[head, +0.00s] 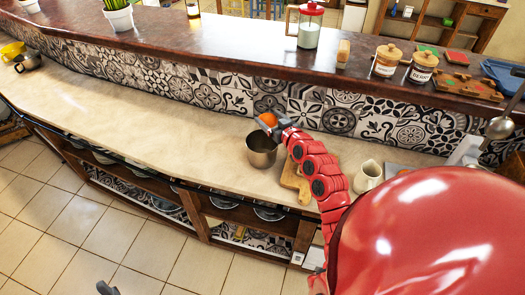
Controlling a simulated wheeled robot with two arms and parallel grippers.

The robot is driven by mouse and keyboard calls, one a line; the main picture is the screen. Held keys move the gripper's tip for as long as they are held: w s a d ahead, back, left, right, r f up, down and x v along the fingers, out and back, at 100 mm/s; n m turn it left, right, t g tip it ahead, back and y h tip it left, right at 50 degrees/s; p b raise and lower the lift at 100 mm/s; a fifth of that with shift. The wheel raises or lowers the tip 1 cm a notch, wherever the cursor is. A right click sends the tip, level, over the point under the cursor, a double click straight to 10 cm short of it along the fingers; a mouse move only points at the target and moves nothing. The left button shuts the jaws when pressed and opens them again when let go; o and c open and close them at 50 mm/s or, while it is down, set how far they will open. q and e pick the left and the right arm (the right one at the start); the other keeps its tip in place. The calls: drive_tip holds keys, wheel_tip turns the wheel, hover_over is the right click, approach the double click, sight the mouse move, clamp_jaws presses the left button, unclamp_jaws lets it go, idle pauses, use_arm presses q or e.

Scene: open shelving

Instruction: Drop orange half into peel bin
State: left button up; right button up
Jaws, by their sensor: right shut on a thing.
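The orange half (267,119) is in my right gripper (271,124), which is shut on it. The gripper holds it up near the tiled wall, above the far rim of a metal bin (261,156). The bin is an open, round, silvery container standing on the pale counter. I cannot tell from this angle whether the orange half is directly over its opening. A small grey tip (107,289) at the bottom edge seems to be part of my left gripper; its jaws cannot be made out.
A wooden cutting board (291,180) lies right of the bin, partly behind my red arm. A white jug (368,175) stands farther right. The pale counter (160,110) left of the bin is clear. The raised dark ledge holds jars and boards.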

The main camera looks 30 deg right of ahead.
wheel_tip(320, 180, down, 4)
drive_tip(key=shift+f+b, duration=0.1)
drive_tip(key=shift+b, duration=0.75)
drive_tip(key=o, duration=1.2)
drive_tip(key=shift+o, duration=0.2)
drive_tip(key=shift+s, duration=0.1)
drive_tip(key=b+v, duration=0.4)
drive_tip(key=v, duration=1.3)
drive_tip(key=shift+b, duration=0.35)
drive_tip(key=shift+s, duration=0.1)
